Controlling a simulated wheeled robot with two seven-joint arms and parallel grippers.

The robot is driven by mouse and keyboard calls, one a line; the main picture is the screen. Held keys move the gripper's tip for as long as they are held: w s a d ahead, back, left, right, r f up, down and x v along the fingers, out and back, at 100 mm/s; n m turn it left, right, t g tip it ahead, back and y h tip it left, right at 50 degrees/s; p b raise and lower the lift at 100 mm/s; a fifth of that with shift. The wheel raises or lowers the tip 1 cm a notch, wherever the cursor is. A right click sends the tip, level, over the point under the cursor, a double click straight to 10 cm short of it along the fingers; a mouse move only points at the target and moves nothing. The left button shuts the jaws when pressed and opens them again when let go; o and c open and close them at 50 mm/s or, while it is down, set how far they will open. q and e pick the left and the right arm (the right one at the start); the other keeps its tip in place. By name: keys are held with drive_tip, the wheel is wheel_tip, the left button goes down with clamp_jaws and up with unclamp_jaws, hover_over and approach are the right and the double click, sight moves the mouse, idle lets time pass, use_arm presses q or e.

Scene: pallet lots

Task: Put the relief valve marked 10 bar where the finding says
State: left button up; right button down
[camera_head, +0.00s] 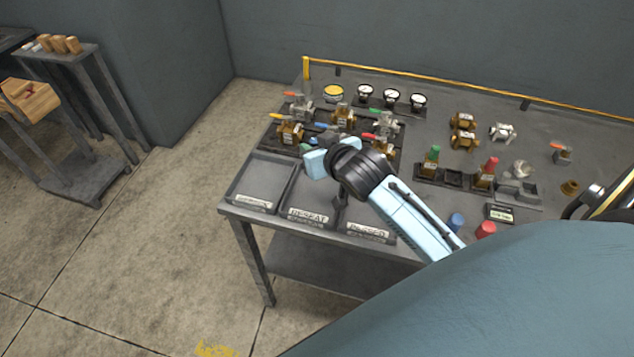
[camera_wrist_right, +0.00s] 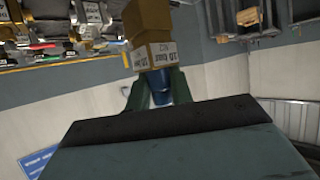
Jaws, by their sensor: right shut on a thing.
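My right gripper (camera_head: 322,148) is shut on a relief valve, over the back of the trays. In the right wrist view the valve (camera_wrist_right: 151,38) has a brass body, a blue cap between the green fingers (camera_wrist_right: 158,92), and a white label that seems to read 10 bar, upside down. In the head view the gripper mostly hides it. Three shallow trays line the bench's front left: a left one (camera_head: 262,179) with an unreadable label, a middle one (camera_head: 312,190) marked RESEAT, and a right one marked PASSED (camera_head: 368,232). My left gripper is out of view.
Several valves stand on a dark rack (camera_head: 268,139) behind the trays. Green-capped (camera_head: 432,160) and red-capped (camera_head: 487,172) valves stand in holders to the right. A small display (camera_head: 499,213), its text too small to read, lies near blue (camera_head: 456,221) and red (camera_head: 486,230) caps.

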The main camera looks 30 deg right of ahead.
wheel_tip(320, 180, down, 5)
drive_tip(key=shift+b, duration=0.4)
drive_tip(key=shift+f, duration=0.5)
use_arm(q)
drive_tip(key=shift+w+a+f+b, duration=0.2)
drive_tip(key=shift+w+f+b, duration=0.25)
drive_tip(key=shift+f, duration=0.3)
use_arm(e)
drive_tip(key=shift+f, duration=1.65)
drive_tip(key=shift+f, duration=0.1)
drive_tip(key=c, duration=1.7)
unclamp_jaws()
drive_tip(key=shift+f, duration=0.2)
drive_tip(key=o, duration=0.5)
drive_tip(key=shift+c, duration=0.2)
drive_tip(key=shift+r, duration=0.1)
drive_tip(key=shift+r, duration=0.15)
use_arm(q)
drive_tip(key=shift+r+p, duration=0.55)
drive_tip(key=shift+p, duration=0.1)
use_arm(e)
drive_tip(key=v, duration=1.2)
